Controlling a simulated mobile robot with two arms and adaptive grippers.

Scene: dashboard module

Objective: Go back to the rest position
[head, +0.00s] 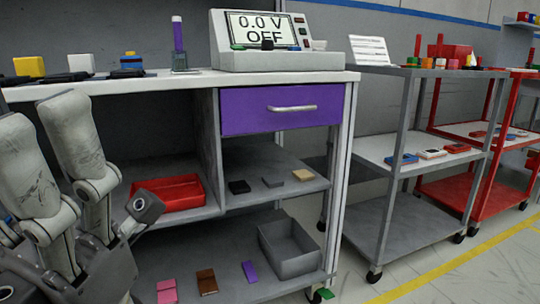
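My two arms show folded together at the lower left of the head view, in front of the workbench (185,78). Their pale links stand upright, and a dark jointed part reaches right, in front of the open shelf. I see no fingertips of either gripper, so I cannot tell what they hold. The purple drawer (260,110) under the worktop is shut. The display device (268,45) on the worktop reads "0.0 V OFF".
A red tray (170,193) sits on the middle shelf, close to my arm. A grey bin (290,249) and small coloured boxes stand on the bottom shelf. A grey cart (402,222) and a red cart (487,195) stand at right. Floor beside the yellow line is clear.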

